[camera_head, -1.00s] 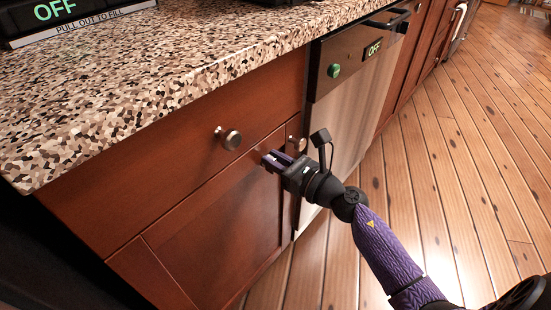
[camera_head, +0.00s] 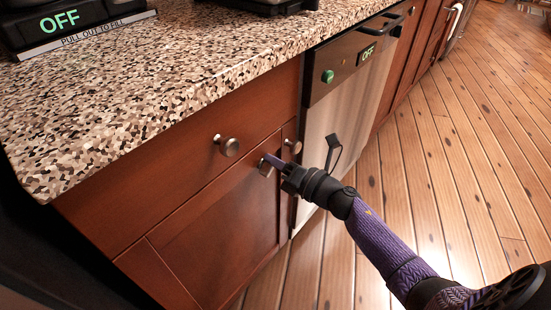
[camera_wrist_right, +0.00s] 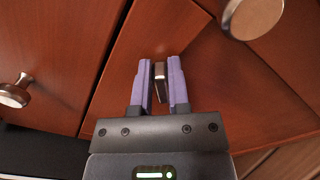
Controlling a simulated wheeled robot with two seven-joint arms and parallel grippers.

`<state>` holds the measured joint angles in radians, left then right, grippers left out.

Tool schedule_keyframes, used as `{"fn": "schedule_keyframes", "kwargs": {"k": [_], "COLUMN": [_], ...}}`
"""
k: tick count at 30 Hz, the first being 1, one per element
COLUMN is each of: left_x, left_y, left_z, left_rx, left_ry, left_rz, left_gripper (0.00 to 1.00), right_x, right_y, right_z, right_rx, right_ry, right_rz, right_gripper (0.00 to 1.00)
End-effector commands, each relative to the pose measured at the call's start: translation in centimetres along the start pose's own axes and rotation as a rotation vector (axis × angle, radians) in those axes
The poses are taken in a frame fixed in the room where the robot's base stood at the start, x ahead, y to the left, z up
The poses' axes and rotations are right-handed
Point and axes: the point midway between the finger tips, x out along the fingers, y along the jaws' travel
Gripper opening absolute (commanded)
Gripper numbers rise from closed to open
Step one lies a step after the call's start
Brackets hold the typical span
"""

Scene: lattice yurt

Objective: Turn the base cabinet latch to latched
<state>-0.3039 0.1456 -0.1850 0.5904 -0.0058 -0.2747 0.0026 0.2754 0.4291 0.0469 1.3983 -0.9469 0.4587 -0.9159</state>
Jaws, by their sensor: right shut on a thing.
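The base cabinet latch is a small metal tab (camera_head: 264,169) on the front of the reddish-brown cabinet, below the drawer. In the right wrist view the latch (camera_wrist_right: 159,82) sits between the two purple fingers, its flat end pointing down towards the palm. My right gripper (camera_head: 269,162) is shut on the latch, with its fingertips close to the wood. In the right wrist view my right gripper (camera_wrist_right: 160,78) covers the latch's sides. The cabinet door (camera_head: 215,235) looks closed. My left gripper is not in view.
A round drawer knob (camera_head: 228,146) is to the left of the fingers, and another knob (camera_head: 293,145) is close on their right. A speckled counter (camera_head: 150,110) overhangs above. A steel dishwasher (camera_head: 345,115) stands to the right. The plank floor (camera_head: 440,190) is clear.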

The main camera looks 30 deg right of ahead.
Motion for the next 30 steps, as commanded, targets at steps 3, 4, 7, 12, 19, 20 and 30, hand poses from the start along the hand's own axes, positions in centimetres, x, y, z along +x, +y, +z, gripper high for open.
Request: {"fn": "schedule_keyframes", "kwargs": {"k": [3, 4, 7, 12, 19, 20, 30], "left_x": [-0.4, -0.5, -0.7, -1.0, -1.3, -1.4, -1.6], "left_y": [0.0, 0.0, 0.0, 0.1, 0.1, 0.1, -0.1], "left_z": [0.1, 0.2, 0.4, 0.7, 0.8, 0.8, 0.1], "left_rx": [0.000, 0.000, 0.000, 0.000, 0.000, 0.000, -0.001], "left_ry": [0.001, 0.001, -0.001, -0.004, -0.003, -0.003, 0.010], "left_rz": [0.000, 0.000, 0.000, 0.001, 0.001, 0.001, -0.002], "left_gripper": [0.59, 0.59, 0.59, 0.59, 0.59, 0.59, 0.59], "right_x": [0.0, 0.0, 0.0, 0.0, 0.0, 0.0, 0.0], "right_y": [-0.1, -0.2, -0.4, -0.7, -0.9, -1.0, -1.2], "right_z": [0.1, 0.1, 0.1, -0.1, -0.2, -0.2, -0.5], "right_rx": [0.108, 0.136, 0.230, 0.381, 0.545, 0.564, 0.689], "right_ry": [0.000, 0.000, 0.000, 0.000, 0.000, -0.001, 0.001], "right_rz": [-0.001, -0.002, -0.001, -0.001, -0.002, -0.001, -0.001], "right_gripper": [0.00, 0.00, 0.00, 0.00, 0.00, 0.00, 0.00]}}
